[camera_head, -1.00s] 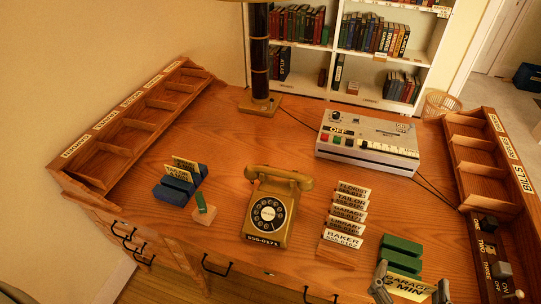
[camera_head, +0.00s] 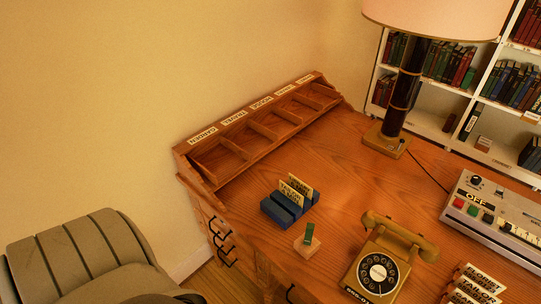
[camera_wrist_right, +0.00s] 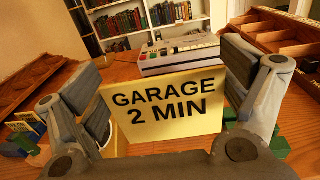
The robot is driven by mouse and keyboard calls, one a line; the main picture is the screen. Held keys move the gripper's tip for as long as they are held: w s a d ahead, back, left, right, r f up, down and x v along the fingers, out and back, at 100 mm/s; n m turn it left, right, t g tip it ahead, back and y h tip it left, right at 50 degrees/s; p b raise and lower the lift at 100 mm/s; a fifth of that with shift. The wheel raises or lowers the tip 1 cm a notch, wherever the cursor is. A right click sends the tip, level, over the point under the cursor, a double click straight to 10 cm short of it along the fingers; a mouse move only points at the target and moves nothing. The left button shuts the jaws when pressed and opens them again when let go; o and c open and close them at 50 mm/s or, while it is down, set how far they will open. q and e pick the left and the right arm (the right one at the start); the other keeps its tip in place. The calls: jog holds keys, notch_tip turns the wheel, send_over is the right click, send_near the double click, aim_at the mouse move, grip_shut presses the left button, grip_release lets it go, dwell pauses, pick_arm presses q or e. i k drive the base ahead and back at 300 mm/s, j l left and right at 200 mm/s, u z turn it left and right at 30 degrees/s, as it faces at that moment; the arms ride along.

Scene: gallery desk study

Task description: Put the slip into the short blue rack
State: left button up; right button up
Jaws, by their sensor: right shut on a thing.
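The slip (camera_wrist_right: 165,105), a yellow card reading "GARAGE 2 MIN", is upright in my right gripper (camera_wrist_right: 160,85). The gripper is shut on it, one finger at each side edge. The short blue rack (camera_head: 279,211) stands on the desk in the head view, in front of the left pigeonholes. Slips (camera_head: 295,190) stand in its back part; a front part looks empty. Neither gripper shows in the head view. My left gripper is out of view.
A wooden block with a green piece (camera_head: 308,240) stands close to the rack's right. The telephone (camera_head: 379,268) is farther right. The lamp (camera_head: 392,140) and grey machine (camera_head: 490,205) stand behind. Green parts (camera_wrist_right: 272,145) show beyond the right finger. Bare desk lies behind the blue rack.

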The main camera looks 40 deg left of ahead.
aim_at(281, 212)
jog(key=i+j, duration=0.1)
jog(key=j, duration=0.55)
jog(key=i+j, duration=0.1)
jog(key=j, duration=0.55)
jog(key=i+j+z, duration=0.1)
jog(key=j, duration=0.55)
jog(key=i+j, duration=0.1)
jog(key=j, duration=0.55)
